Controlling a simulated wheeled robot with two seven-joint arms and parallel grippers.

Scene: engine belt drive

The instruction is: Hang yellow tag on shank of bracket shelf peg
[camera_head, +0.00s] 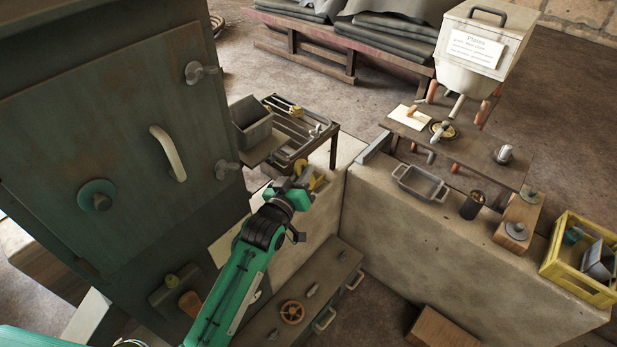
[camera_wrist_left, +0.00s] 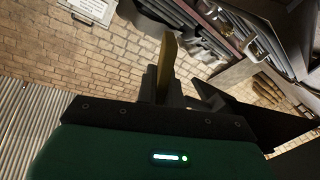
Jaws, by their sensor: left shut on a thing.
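My left gripper (camera_head: 303,186) is at the middle of the head view, above the low pale wall. It is shut on the yellow tag (camera_head: 318,183), which sticks out past the fingers. In the left wrist view the tag (camera_wrist_left: 168,58) shows nearly edge-on as a narrow yellow strip held upright between the fingers. A wooden shelf (camera_head: 475,150) stands to the right, apart from the gripper, with several short orange and pale pegs (camera_head: 457,106) around it. I cannot tell which one is the bracket shelf peg. My right gripper is not in view.
A large green metal cabinet (camera_head: 110,130) stands close on the left. A grey bin (camera_head: 251,123) and a slotted rack (camera_head: 300,128) are behind the gripper. A metal tray (camera_head: 420,184), a dark cup (camera_head: 473,204) and a yellow crate (camera_head: 580,285) are to the right.

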